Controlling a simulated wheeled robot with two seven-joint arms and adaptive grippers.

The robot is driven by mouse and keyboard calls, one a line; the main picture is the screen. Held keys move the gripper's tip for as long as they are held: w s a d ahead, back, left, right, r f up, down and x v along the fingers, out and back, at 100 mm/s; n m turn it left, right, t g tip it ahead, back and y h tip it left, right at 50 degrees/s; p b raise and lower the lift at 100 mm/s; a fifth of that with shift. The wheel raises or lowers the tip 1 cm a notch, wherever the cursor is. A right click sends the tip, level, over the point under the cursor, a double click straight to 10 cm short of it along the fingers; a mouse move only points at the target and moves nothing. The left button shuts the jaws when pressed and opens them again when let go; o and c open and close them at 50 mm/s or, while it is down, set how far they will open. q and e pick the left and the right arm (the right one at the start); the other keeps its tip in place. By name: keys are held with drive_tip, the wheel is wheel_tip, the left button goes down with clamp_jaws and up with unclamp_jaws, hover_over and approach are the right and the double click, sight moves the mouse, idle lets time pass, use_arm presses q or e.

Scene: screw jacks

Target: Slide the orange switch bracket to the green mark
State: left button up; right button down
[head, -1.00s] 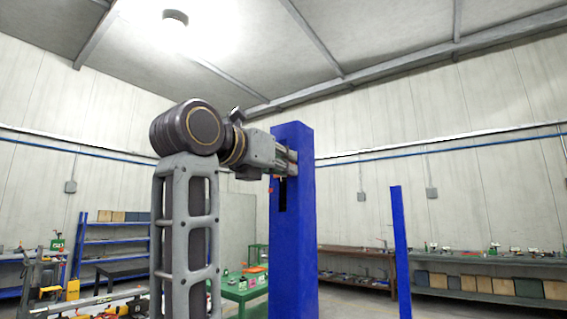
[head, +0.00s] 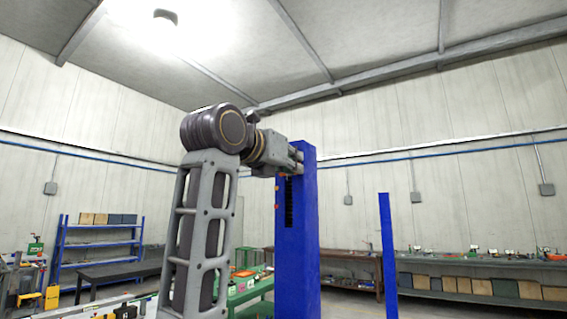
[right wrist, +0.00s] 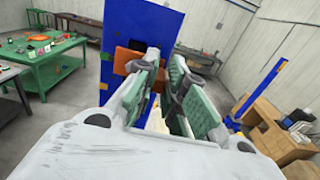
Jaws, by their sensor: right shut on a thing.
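The blue post (head: 297,240) stands upright in the middle of the head view, with a dark vertical slot below my right gripper (head: 292,158). My right gripper is near the top of the post, its fingers against the slotted side. In the right wrist view its green-padded fingers (right wrist: 160,72) are closed on the orange switch bracket (right wrist: 127,58), which shows partly beside the left finger against the blue post. The rest of the bracket is hidden by the fingers. My left gripper is out of view.
A second, thinner blue post (head: 388,250) stands to the right. A green table (head: 250,290) with small items is behind my arm. Shelves (head: 100,245) and benches (head: 480,270) line the walls. Open floor shows around the posts.

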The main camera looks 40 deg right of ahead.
drive_tip(key=c, duration=1.8)
unclamp_jaws()
drive_tip(key=shift+o, duration=0.2)
drive_tip(key=v, duration=1.2)
drive_tip(key=shift+w+d+f, duration=0.1)
